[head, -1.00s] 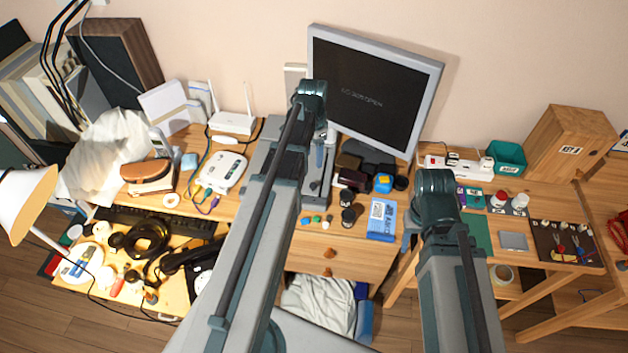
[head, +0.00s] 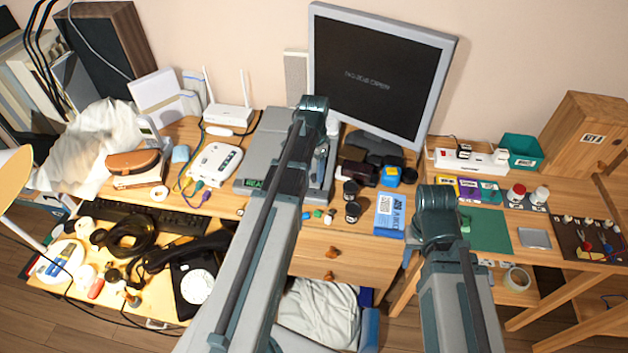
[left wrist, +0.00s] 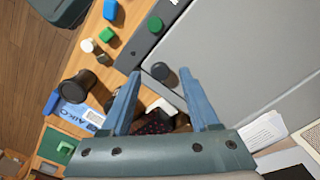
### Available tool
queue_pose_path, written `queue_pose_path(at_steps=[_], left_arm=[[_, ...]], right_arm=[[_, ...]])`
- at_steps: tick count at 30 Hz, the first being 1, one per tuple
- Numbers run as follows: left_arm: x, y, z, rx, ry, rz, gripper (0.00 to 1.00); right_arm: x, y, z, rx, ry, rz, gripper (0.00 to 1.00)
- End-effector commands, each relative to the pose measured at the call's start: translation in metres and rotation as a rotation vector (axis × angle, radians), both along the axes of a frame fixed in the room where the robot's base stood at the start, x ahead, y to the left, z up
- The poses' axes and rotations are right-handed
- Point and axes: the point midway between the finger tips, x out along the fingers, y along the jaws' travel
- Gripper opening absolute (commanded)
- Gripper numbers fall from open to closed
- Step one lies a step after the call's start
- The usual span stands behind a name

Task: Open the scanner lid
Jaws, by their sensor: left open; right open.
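The grey scanner (head: 266,125) lies on the desk left of the monitor, partly hidden behind my left arm. A small green display shows on its front edge. In the left wrist view its pale flat lid (left wrist: 245,60) fills the right side and looks closed.
The monitor (head: 380,75) stands behind. Black cups (head: 351,200), small coloured blocks and a blue card (head: 390,214) lie close right of the scanner. A black dial phone (head: 196,285) is lower left.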

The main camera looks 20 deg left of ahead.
Motion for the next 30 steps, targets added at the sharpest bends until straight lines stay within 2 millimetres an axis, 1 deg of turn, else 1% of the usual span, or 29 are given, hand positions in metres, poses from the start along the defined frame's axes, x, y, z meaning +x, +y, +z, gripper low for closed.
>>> queue_pose_path(at_steps=[1, 3, 13, 17, 18, 20, 21, 23, 24, 30], left_arm=[[0.0000, 0.0000, -0.0098, 0.000, 0.000, 0.000, 0.61], [0.0000, 0.0000, -0.0128, 0.000, 0.000, 0.000, 0.61], [0.0000, 0.0000, -0.0127, 0.000, 0.000, 0.000, 0.61], [0.0000, 0.0000, -0.0127, 0.000, 0.000, 0.000, 0.38], [0.0000, 0.0000, -0.0127, 0.000, 0.000, 0.000, 0.31], [0.0000, 0.0000, -0.0128, 0.000, 0.000, 0.000, 0.20], [0.0000, 0.0000, -0.0128, 0.000, 0.000, 0.000, 0.13], [0.0000, 0.0000, -0.0128, 0.000, 0.000, 0.000, 0.02], [0.0000, 0.0000, -0.0128, 0.000, 0.000, 0.000, 0.00], [0.0000, 0.0000, -0.0128, 0.000, 0.000, 0.000, 0.00]], right_arm=[[0.0000, 0.0000, -0.0098, 0.000, 0.000, 0.000, 0.50], [0.0000, 0.0000, -0.0129, 0.000, 0.000, 0.000, 0.50], [0.0000, 0.0000, -0.0127, 0.000, 0.000, 0.000, 0.50], [0.0001, 0.0000, -0.0128, 0.000, 0.000, 0.000, 0.50], [0.0001, 0.0000, -0.0128, 0.000, 0.000, 0.000, 0.50], [0.0000, 0.0000, -0.0128, 0.000, 0.000, 0.000, 0.50], [0.0000, 0.0000, -0.0128, 0.000, 0.000, 0.000, 0.50], [0.0000, 0.0000, -0.0128, 0.000, 0.000, 0.000, 0.50], [0.0000, 0.0000, -0.0128, 0.000, 0.000, 0.000, 0.50], [0.0000, 0.0000, -0.0128, 0.000, 0.000, 0.000, 0.50]])
